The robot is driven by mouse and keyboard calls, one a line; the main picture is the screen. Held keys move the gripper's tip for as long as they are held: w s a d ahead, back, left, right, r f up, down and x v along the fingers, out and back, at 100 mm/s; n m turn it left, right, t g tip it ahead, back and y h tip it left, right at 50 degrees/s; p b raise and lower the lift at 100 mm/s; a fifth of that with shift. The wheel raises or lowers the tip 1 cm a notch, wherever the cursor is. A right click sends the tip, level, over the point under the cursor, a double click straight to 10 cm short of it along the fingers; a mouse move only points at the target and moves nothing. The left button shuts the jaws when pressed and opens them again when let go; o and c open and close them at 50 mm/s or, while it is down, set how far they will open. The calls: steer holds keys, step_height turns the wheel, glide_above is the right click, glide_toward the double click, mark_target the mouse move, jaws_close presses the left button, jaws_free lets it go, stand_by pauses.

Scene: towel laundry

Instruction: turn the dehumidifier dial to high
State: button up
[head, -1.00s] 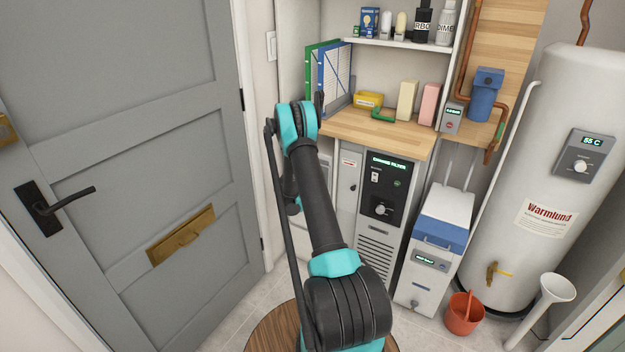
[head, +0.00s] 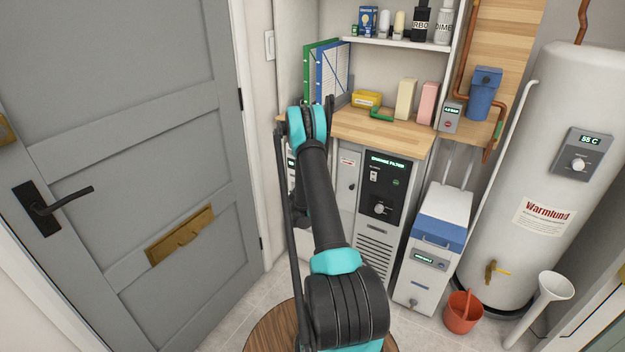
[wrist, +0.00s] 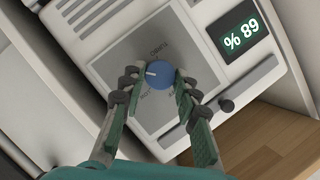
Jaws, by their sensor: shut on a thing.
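The blue dial (wrist: 160,74) sits on a square grey plate (wrist: 112,68) on the front of a white appliance (wrist: 50,60) in the wrist view. A white pointer mark on the dial points to the picture's left. The small labels around the dial are hard to read. In the head view my arm hides the gripper and the dial.
A black control panel (head: 396,188) with its own knob stands right of my arm, below the wooden counter (head: 400,132). A blue-and-white unit (head: 438,225), a red bucket (head: 462,312) and a water heater (head: 535,130) are farther right. A grey door (head: 140,100) stands at left.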

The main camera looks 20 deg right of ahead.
stand_by(0.4)
steer(key=o, duration=1.2)
steer(key=shift+c, duration=0.2)
step_height(320, 180, up, 10)
